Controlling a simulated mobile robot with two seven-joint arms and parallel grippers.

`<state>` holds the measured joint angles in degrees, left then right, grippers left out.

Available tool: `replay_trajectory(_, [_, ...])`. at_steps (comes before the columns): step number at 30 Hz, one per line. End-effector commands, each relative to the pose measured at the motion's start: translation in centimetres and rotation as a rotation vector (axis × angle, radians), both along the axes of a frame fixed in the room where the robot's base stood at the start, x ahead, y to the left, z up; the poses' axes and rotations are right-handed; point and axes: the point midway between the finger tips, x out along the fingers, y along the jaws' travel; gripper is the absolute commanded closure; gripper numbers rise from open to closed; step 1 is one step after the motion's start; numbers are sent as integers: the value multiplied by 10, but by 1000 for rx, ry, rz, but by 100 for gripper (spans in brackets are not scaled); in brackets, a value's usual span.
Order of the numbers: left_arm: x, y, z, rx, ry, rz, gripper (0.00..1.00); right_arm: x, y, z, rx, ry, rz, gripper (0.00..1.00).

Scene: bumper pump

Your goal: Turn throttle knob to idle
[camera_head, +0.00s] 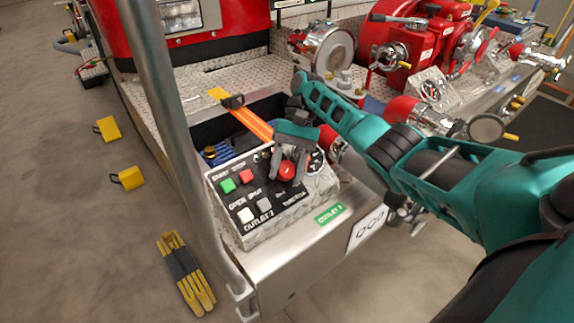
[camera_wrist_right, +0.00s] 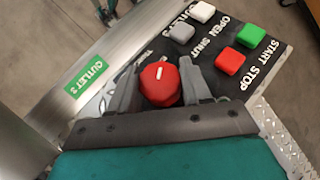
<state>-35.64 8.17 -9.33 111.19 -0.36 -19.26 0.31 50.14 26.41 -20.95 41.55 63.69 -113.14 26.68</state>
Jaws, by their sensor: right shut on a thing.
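The red round throttle knob (camera_head: 286,171) sits at the right part of the control panel. In the right wrist view the knob (camera_wrist_right: 160,84) shows a white pointer mark on its top. My right gripper (camera_head: 288,172) is shut on the knob from above, one finger on each side; it also shows in the right wrist view (camera_wrist_right: 160,85). The black panel (camera_head: 262,190) has its throttle lettering and scale mostly hidden by my gripper. My left gripper is not in either view.
The panel also bears a green button (camera_head: 227,185), a red button (camera_head: 246,176) and two pale buttons. A green Outlet 3 label (camera_head: 329,214) is on the front edge. A grey metal post (camera_head: 172,130) rises left of the panel. Red pump parts (camera_head: 415,42) stand behind.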

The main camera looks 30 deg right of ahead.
Motion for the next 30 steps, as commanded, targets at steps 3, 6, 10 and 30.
replay_trajectory(3, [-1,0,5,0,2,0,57,-2,2,0,-42,5,74,82])
replay_trajectory(6, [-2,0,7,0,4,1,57,-2,2,0,-70,3,123,82])
replay_trajectory(10, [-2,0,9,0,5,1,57,-2,1,-1,-100,1,171,82])
replay_trajectory(30, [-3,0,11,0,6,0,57,-3,2,-4,-130,1,223,82])
